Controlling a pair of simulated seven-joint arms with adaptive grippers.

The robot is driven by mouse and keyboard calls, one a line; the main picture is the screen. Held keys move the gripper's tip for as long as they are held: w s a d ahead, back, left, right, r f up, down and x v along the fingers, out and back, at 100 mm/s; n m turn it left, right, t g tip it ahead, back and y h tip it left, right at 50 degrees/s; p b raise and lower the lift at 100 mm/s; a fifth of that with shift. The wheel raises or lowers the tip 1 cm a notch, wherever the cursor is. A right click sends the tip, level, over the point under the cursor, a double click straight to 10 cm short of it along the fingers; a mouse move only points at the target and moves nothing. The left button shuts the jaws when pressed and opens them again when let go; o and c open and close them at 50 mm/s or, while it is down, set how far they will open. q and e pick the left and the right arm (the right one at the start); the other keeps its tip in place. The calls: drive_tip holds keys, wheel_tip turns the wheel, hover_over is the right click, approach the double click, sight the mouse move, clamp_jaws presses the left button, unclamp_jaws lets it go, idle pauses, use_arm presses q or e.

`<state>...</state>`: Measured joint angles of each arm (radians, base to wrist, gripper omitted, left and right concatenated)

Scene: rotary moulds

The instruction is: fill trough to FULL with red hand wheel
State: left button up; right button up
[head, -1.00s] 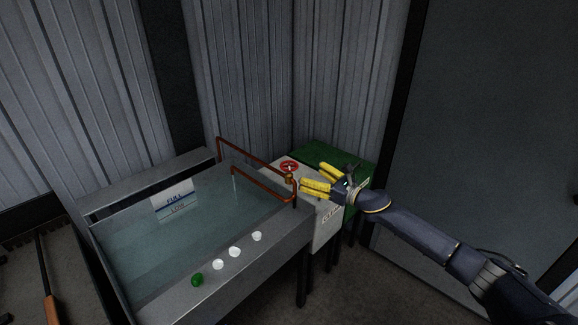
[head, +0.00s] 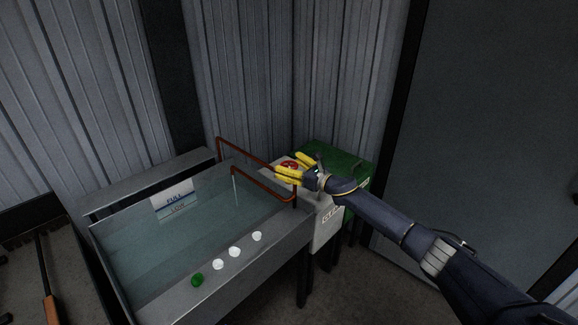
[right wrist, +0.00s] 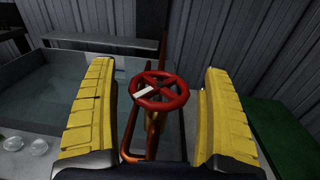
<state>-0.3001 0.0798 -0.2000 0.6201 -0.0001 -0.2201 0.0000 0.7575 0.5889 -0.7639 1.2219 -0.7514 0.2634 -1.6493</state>
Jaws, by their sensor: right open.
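The red hand wheel (head: 289,164) sits at the copper pipe (head: 258,190) beside the trough's right end. In the right wrist view the wheel (right wrist: 160,92) is whole, with a pale tag on one spoke. My right gripper (head: 291,168) is open, its yellow fingers on either side of the wheel, with gaps between them and the rim in the right wrist view (right wrist: 157,68). The trough (head: 285,238) holds water, and a thin pale stream (head: 236,188) falls from the pipe. The FULL plate (head: 173,188) stands at the back, its lower part at the water. My left gripper is out of view.
A white box with a label (head: 328,226) and a green box (head: 350,163) stand to the right. Corrugated walls close in behind. A broom-like tool (head: 48,285) lies at left.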

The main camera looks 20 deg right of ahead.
drive_tip(key=c, duration=1.2)
drive_tip(key=shift+c, duration=0.2)
drive_tip(key=shift+m+t+h, duration=0.3)
drive_tip(key=shift+m+h, duration=0.1)
drive_tip(key=shift+h, duration=0.1)
drive_tip(key=m+t+h, duration=0.1)
drive_tip(key=m+h, duration=0.1)
drive_tip(key=h, duration=0.1)
drive_tip(key=m+t+h, duration=0.1)
drive_tip(key=m+h, duration=0.1)
drive_tip(key=h, duration=0.1)
drive_tip(key=shift+a+f+m+h, duration=0.1)
drive_tip(key=shift+m+h, duration=1.3)
drive_tip(key=shift+h, duration=0.65)
drive_tip(key=shift+m+h, duration=1)
drive_tip(key=shift+h, duration=0.95)
drive_tip(key=o, duration=1.2)
